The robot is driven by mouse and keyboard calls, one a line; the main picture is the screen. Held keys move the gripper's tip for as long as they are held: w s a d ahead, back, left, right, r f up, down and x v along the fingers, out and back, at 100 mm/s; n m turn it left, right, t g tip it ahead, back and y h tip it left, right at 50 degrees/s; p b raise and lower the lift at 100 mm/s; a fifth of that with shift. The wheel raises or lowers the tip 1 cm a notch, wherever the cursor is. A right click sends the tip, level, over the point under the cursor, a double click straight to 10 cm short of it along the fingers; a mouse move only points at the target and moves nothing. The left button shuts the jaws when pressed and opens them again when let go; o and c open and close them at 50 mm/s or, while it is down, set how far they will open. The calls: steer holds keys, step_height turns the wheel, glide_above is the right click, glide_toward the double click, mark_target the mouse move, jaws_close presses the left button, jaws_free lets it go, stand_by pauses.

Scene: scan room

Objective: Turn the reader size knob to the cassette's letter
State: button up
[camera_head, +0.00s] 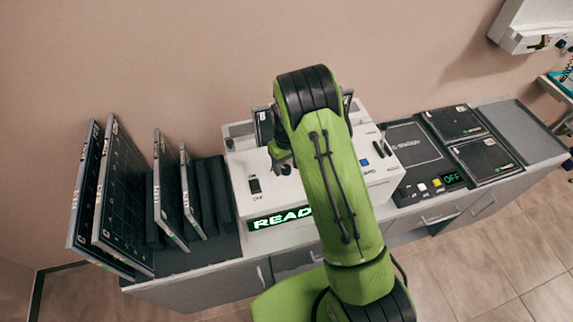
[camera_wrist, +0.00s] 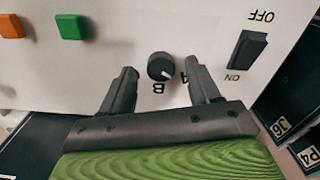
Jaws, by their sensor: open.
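The white reader (camera_head: 285,195) stands on the counter with a green lit display (camera_head: 282,219) reading "READ", its end hidden by my arm. In the wrist view the black round size knob (camera_wrist: 161,67) sits on the reader's white top, with an upside-down B and a partly hidden A beside it. Its small white mark appears to face between the letters, but I cannot tell exactly. My gripper (camera_wrist: 162,84) is open, one finger on each side of the knob, apart from it; it also shows in the head view (camera_head: 281,163). A dark cassette (camera_head: 263,126) stands at the reader's back, mostly hidden; its letter is not readable.
A black ON/OFF rocker switch (camera_wrist: 247,50) is close to one finger. Green (camera_wrist: 72,26) and orange (camera_wrist: 11,26) buttons are on the other side. Upright panels (camera_head: 119,200) stand left of the reader. Flat panels (camera_head: 480,158) and an OFF control box (camera_head: 432,188) lie right.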

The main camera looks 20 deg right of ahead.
steer(key=shift+f, duration=0.7)
steer(key=c, duration=1)
steer(key=shift+c, duration=0.2)
steer(key=shift+m+b, duration=0.3)
steer(key=shift+f+m+b, duration=0.1)
steer(key=shift+m+b, duration=0.65)
steer(key=shift+m, duration=0.15)
steer(key=m+b, duration=0.1)
steer(key=m, duration=0.1)
steer(key=shift+a+m+b, duration=0.1)
steer(key=shift+m+b, duration=0.2)
steer(key=shift+m, duration=0.1)
steer(key=m+b, duration=0.2)
steer(key=m, duration=0.4)
steer(key=shift+b, duration=0.3)
steer(key=shift+m, duration=0.4)
